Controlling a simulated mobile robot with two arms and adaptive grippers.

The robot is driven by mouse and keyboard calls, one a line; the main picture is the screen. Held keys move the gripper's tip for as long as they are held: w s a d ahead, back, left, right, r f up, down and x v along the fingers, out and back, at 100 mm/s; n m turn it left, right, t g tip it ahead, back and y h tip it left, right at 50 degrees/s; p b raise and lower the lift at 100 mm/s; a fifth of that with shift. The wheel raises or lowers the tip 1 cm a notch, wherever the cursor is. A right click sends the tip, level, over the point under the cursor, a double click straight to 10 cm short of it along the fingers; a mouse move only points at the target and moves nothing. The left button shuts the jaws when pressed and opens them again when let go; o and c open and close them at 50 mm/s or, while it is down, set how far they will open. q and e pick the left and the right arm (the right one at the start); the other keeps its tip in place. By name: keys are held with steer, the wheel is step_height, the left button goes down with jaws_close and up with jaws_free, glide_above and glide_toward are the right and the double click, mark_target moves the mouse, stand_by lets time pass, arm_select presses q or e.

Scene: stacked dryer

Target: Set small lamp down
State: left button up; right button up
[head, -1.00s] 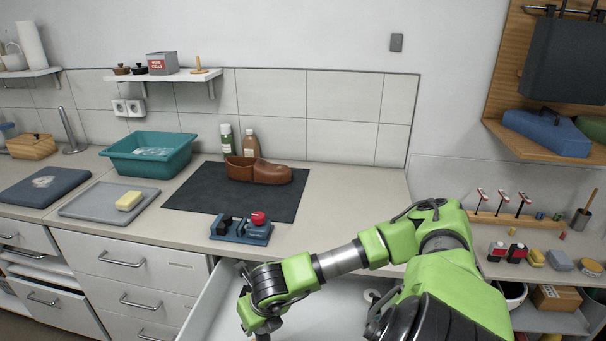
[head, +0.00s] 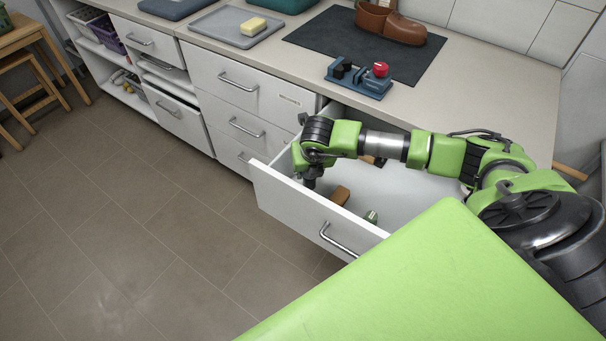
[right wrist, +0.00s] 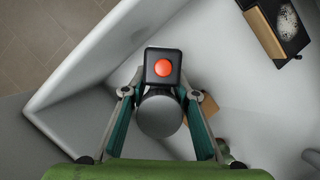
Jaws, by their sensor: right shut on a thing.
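My right gripper (right wrist: 159,93) is shut on the small lamp (right wrist: 160,116), which shows as a round grey part with a square black part bearing an orange-red disc. The fingers lie on either side of it. In the head view my right arm reaches down into the open white drawer (head: 300,212), and the gripper (head: 310,182) is near the drawer's left side. The lamp cannot be made out clearly in that view. I cannot tell whether it touches the drawer floor. My left gripper is not in view.
The drawer also holds a brown block (head: 340,195), a small green item (head: 371,216) and a wood-and-black piece (right wrist: 280,28). On the counter above stand a blue device with a red knob (head: 361,78), a brown shoe (head: 405,28) and a tray (head: 212,28) with yellow soap (head: 253,26).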

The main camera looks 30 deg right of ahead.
steer(key=shift+w+a+f+b, duration=0.25)
steer(key=shift+w+f+b, duration=0.2)
steer(key=shift+w+f, duration=0.35)
steer(key=shift+a+f+b, duration=0.1)
steer(key=shift+f+b, duration=0.95)
steer(key=shift+f, duration=0.7)
steer(key=shift+f, duration=0.1)
steer(key=o, duration=1)
steer(key=shift+c, duration=0.2)
